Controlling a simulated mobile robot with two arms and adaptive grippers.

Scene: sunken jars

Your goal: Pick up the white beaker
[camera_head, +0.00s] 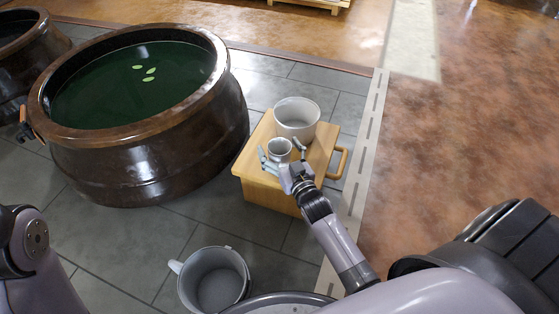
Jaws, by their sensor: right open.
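My right gripper (281,151) is open, with one finger on each side of the beaker. Whether the fingers touch it cannot be told. The beaker's lower part is partly hidden by the gripper. A larger white pot (297,112) stands just behind the beaker on the same stool. My left arm shows at the lower left edge, but its gripper is not in view.
A big brown jar (150,165) holds dark green water with several leaves floating in it. A dark and orange object (23,124) is at its left side. A grey bucket (213,280) stands on the tiles in front. The stool has a side handle (342,163). Brown floor at right is open.

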